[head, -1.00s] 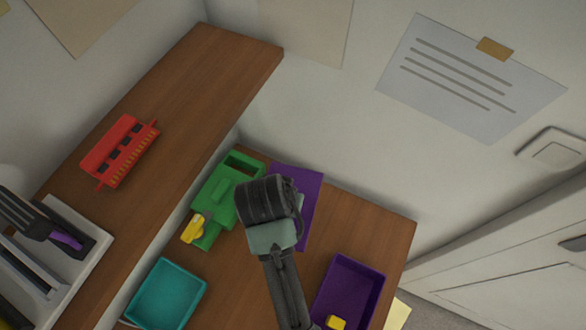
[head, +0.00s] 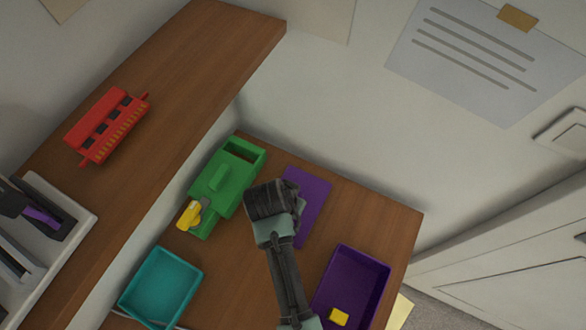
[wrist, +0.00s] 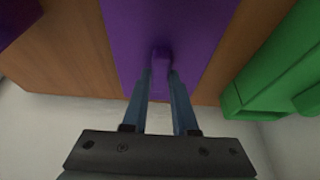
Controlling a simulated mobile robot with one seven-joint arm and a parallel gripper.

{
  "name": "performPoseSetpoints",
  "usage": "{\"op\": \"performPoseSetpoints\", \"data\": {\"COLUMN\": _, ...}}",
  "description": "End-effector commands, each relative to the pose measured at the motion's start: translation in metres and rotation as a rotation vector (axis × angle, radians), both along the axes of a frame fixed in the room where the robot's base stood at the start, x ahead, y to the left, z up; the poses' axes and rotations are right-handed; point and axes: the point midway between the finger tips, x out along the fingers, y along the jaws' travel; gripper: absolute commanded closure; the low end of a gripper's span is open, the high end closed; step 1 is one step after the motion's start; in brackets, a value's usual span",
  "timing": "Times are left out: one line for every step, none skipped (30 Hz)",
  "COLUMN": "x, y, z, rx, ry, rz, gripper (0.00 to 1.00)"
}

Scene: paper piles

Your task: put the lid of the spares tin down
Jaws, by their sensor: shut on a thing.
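The lid is a flat purple plate (head: 312,192), partly hidden behind my gripper (head: 285,190) in the head view. In the wrist view the lid (wrist: 190,25) lies straight ahead, with a small purple knob (wrist: 161,58) between the two fingers of my gripper (wrist: 161,75). My gripper is shut on that knob. I cannot tell whether the lid touches the table or hangs slightly above it. An open purple tin (head: 378,268) stands at the front right with a yellow block (head: 339,317) inside.
A green box (head: 226,188) with a yellow part (head: 189,216) lies left of the lid. A teal tray (head: 163,289) is at the front left. A raised wooden shelf (head: 205,55) carries a red object (head: 106,128). The wooden table (head: 385,222) is bare right of the lid.

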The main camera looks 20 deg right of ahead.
Motion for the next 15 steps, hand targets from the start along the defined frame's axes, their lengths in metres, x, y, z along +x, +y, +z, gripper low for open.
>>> {"op": "performPoseSetpoints", "data": {"x": 0.0001, "y": -0.0001, "z": -0.0006, "rx": -0.001, "ry": -0.001, "rz": 0.000, "gripper": 1.00}}
{"op": "performPoseSetpoints", "data": {"x": 0.0002, "y": -0.0001, "z": -0.0004, "rx": -0.001, "ry": -0.001, "rz": 0.000, "gripper": 1.00}}
{"op": "performPoseSetpoints", "data": {"x": 0.0002, "y": -0.0001, "z": -0.0001, "rx": -0.001, "ry": -0.001, "rz": 0.000, "gripper": 1.00}}
{"op": "performPoseSetpoints", "data": {"x": 0.0002, "y": -0.0001, "z": 0.0000, "rx": -0.001, "ry": -0.001, "rz": 0.000, "gripper": 1.00}}
{"op": "performPoseSetpoints", "data": {"x": 0.0002, "y": -0.0001, "z": 0.0000, "rx": -0.001, "ry": -0.001, "rz": 0.000, "gripper": 1.00}}
{"op": "performPoseSetpoints", "data": {"x": 0.0002, "y": -0.0001, "z": 0.0000, "rx": -0.001, "ry": -0.001, "rz": 0.000, "gripper": 1.00}}
{"op": "performPoseSetpoints", "data": {"x": 0.0002, "y": -0.0001, "z": -0.0003, "rx": -0.001, "ry": -0.001, "rz": 0.000, "gripper": 1.00}}
{"op": "performPoseSetpoints", "data": {"x": 0.0002, "y": -0.0001, "z": -0.0011, "rx": -0.001, "ry": -0.001, "rz": 0.000, "gripper": 1.00}}
{"op": "performPoseSetpoints", "data": {"x": 0.0002, "y": 0.0000, "z": -0.0027, "rx": -0.001, "ry": -0.001, "rz": 0.000, "gripper": 1.00}}
{"op": "performPoseSetpoints", "data": {"x": 0.0000, "y": 0.0000, "z": -0.0030, "rx": 0.000, "ry": 0.000, "rz": 0.000, "gripper": 0.72}}
{"op": "performPoseSetpoints", "data": {"x": 0.0000, "y": 0.0000, "z": -0.0024, "rx": 0.000, "ry": 0.000, "rz": 0.000, "gripper": 0.66}}
{"op": "performPoseSetpoints", "data": {"x": 0.0000, "y": 0.0000, "z": -0.0022, "rx": 0.000, "ry": 0.000, "rz": 0.000, "gripper": 0.59}}
{"op": "performPoseSetpoints", "data": {"x": 0.0001, "y": 0.0000, "z": -0.0022, "rx": 0.000, "ry": 0.000, "rz": 0.000, "gripper": 0.54}}
{"op": "performPoseSetpoints", "data": {"x": 0.0001, "y": 0.0000, "z": -0.0022, "rx": 0.000, "ry": 0.000, "rz": 0.000, "gripper": 0.48}}
{"op": "performPoseSetpoints", "data": {"x": 0.0002, "y": 0.0000, "z": -0.0021, "rx": 0.000, "ry": 0.000, "rz": 0.000, "gripper": 0.43}}
